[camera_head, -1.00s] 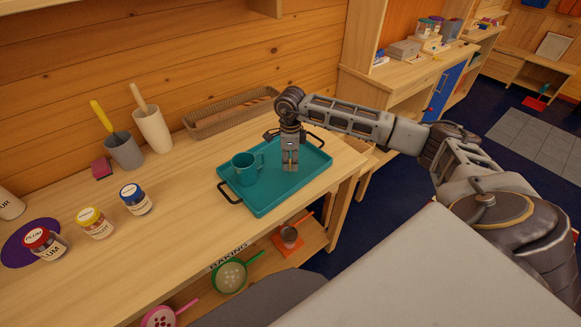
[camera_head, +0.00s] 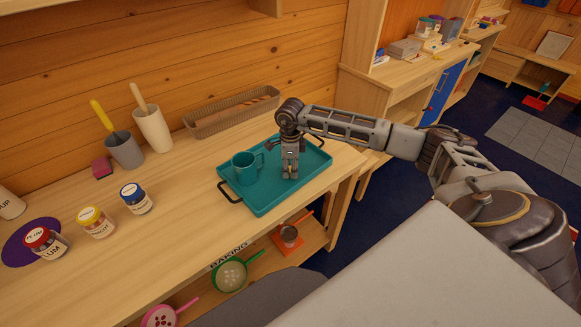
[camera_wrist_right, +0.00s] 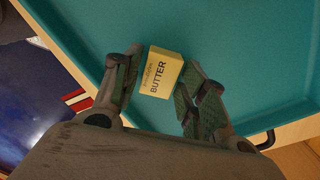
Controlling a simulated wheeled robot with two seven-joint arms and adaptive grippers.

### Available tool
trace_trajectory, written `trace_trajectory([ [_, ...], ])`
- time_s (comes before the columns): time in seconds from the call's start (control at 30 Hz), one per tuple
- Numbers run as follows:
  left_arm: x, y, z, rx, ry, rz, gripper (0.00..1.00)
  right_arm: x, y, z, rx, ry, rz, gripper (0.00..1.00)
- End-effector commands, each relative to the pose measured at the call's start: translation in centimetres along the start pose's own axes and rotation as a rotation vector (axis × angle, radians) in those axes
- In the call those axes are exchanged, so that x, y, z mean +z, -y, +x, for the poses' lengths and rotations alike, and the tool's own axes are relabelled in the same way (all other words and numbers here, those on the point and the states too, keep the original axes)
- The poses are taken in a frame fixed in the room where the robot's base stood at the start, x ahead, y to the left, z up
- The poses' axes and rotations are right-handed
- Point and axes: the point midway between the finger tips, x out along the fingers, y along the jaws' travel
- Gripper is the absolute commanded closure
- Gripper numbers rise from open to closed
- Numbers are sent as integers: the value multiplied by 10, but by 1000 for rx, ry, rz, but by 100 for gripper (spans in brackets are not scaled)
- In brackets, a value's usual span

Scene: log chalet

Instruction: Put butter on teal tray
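The butter (camera_wrist_right: 161,73) is a small yellow box with its label showing in the right wrist view, over the teal tray's floor. The teal tray (camera_head: 262,204) stands on the wooden counter with its black handles at the ends. My right gripper (camera_head: 290,176) points down over the tray, to the right of a teal mug. In the wrist view my right gripper (camera_wrist_right: 163,82) has its fingers on either side of the butter, with narrow gaps showing teal. The butter cannot be made out in the head view. My left gripper is not in view.
The teal mug (camera_head: 245,167) stands on the tray's left part. A wicker basket (camera_head: 232,112) lies behind the tray. Several jars, such as the blue-lidded jar (camera_head: 136,198), and two utensil cups stand to the left. The counter between jars and tray is clear.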

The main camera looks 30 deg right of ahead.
Motion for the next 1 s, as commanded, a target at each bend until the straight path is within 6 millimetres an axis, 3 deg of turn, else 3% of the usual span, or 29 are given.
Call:
trace_trajectory([
  [0.57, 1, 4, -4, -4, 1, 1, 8, 0, 0, -4, 0, 0, 0, 47],
  [1.0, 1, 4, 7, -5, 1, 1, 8, 0, 1, -58, -3, 1, -1, 47],
])
